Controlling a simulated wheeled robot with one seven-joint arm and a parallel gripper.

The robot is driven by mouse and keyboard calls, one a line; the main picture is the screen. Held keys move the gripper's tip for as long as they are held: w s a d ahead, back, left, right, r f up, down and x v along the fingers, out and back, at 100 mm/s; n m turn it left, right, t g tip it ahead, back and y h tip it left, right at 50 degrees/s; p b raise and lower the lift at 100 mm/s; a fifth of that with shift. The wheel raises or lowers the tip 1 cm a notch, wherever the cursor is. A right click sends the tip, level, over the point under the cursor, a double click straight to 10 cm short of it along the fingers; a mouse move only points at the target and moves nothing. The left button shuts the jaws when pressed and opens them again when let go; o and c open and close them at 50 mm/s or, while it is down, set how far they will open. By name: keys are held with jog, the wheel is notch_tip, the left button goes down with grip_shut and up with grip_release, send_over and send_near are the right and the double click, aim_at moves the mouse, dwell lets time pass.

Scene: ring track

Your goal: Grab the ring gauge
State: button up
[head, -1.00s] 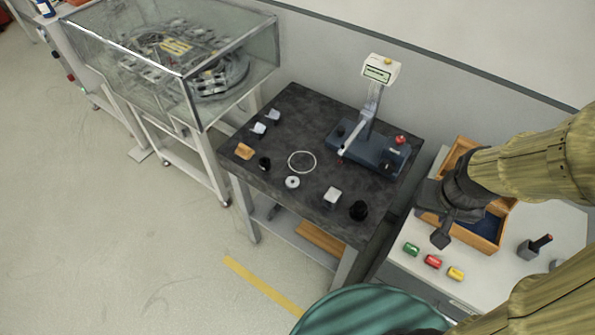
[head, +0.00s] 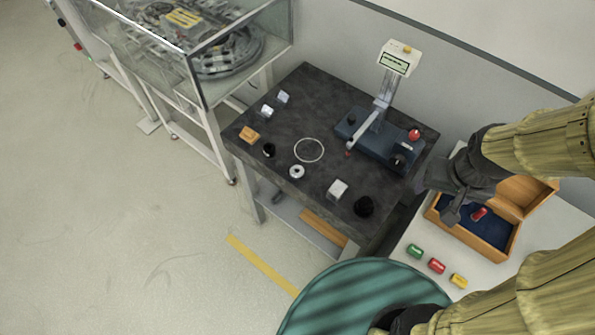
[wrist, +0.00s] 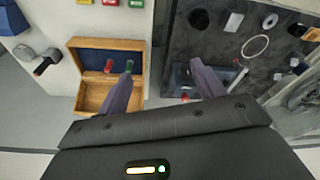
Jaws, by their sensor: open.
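A small pale metal ring with a dark centre hole, apparently the ring gauge (head: 297,172), lies flat on the dark bench top (head: 330,90), just in front of a thin white circle (head: 309,150). The ring also shows at the top right of the wrist view (wrist: 270,21). My gripper (head: 436,202) is to the right of the bench, above the side counter and near the wooden case, well apart from the ring. In the wrist view my gripper (wrist: 163,65) has its two fingers spread, with nothing between them.
A blue measuring stand (head: 375,142) is at the back of the bench. An open wooden case (head: 500,238) and coloured cylinders (head: 437,266) are on the right counter. Floor is clear at left.

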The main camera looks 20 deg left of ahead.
jog(key=s+a+f+n+g+h+b, duration=0.1)
jog(key=a+f+n+g+h+b, duration=0.3)
jog(key=a+f+n, duration=0.65)
jog(key=n+t+y+b, duration=0.3)
jog(key=n+t+b, duration=0.9)
jog(key=n+t, duration=0.9)
send_near(296, 178)
jog(key=s+r+n+g, duration=0.3)
jog(key=s, duration=0.2)
jog(key=shift+a+r, duration=0.3)
jog(key=shift+a, duration=0.15)
jog(key=w, duration=0.4)
jog(key=w+f+p, duration=0.1)
jog(key=w, duration=0.3)
jog(key=w+d+p, duration=0.1)
jog(key=w, duration=0.3)
jog(key=shift+f, duration=0.4)
